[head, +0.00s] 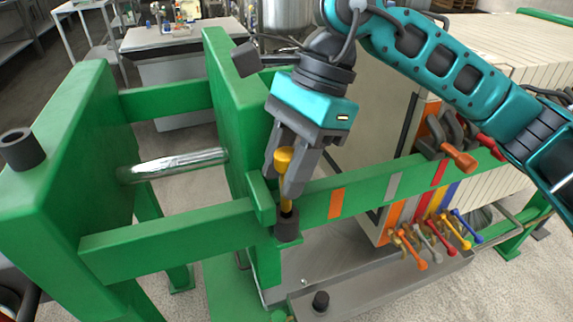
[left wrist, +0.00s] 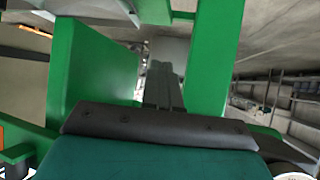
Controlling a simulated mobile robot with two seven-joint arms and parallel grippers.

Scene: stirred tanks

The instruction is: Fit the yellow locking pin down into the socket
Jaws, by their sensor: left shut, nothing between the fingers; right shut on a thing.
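The yellow locking pin (head: 286,200) stands nearly upright in the head view, with its wider head between the fingers of my right gripper (head: 287,180). That gripper is shut on the pin and points down. The dark grey cylindrical socket (head: 287,229) is right below, on a green ledge beside the green rail. The pin's lower end meets the socket's mouth; I cannot tell how deep it sits. My left gripper (left wrist: 162,75) shows in the left wrist view, shut and empty, with green frame parts around it. I do not see it in the head view.
A green press frame (head: 60,165) with a steel rod (head: 175,163) fills the left. Colored-handled levers (head: 435,235) and an orange-handled valve (head: 458,157) are on the right. A dark cylinder (head: 320,300) stands on the low grey base.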

